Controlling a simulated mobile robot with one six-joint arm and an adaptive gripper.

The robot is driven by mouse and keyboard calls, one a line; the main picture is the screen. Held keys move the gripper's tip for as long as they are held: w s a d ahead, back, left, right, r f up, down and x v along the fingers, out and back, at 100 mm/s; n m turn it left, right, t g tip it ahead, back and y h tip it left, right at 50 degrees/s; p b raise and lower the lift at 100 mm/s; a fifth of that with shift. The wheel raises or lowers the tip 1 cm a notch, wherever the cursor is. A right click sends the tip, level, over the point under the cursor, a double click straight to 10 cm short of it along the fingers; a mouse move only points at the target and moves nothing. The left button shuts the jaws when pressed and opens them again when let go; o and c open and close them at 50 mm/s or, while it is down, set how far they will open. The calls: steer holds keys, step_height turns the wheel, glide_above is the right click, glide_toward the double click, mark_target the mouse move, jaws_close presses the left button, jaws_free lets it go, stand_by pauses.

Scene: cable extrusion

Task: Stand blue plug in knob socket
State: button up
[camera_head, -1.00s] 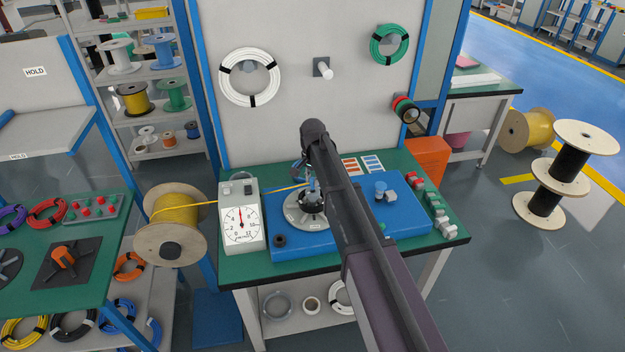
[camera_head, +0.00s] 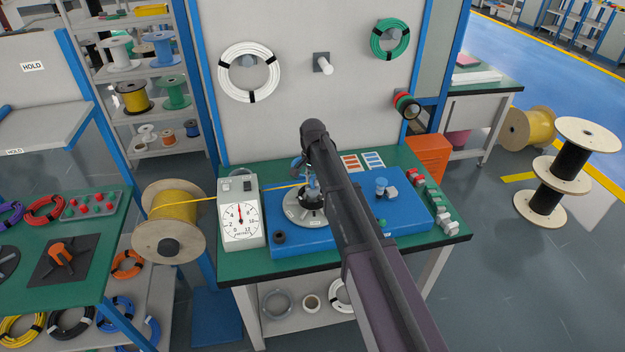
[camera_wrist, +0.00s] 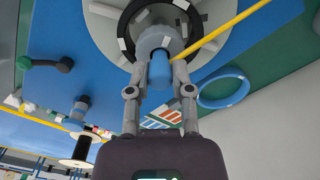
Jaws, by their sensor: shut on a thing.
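My gripper (camera_wrist: 160,70) is shut on the blue plug (camera_wrist: 160,73), with one finger on each side of it. In the head view the blue plug (camera_head: 313,187) shows beside my arm, over the grey round dial (camera_head: 296,210) on the blue base plate. In the wrist view the plug lines up with the grey hub (camera_wrist: 155,38) at the middle of the black ring (camera_wrist: 128,35). I cannot tell whether the plug sits inside the hub or only in front of it. My arm hides part of the dial in the head view.
A yellow cable (camera_head: 200,199) runs from the wooden spool (camera_head: 148,238) past the gauge box (camera_head: 240,238) to the dial. A blue-topped post (camera_head: 381,187) stands on the base plate's right. Small connectors (camera_head: 437,210) line the green bench's right edge.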

steer(key=shift+f+b, duration=0.4)
stand_by(0.6)
steer(key=o, duration=0.9)
steer(key=shift+o, duration=0.2)
steer(key=shift+r, duration=0.1)
step_height(320, 180, up, 8)
steer(key=p, duration=0.8)
steer(key=s+d+n, duration=0.5)
steer(key=s+d, duration=1.8)
steer(key=s, duration=0.3)
steer(key=shift+n, duration=0.4)
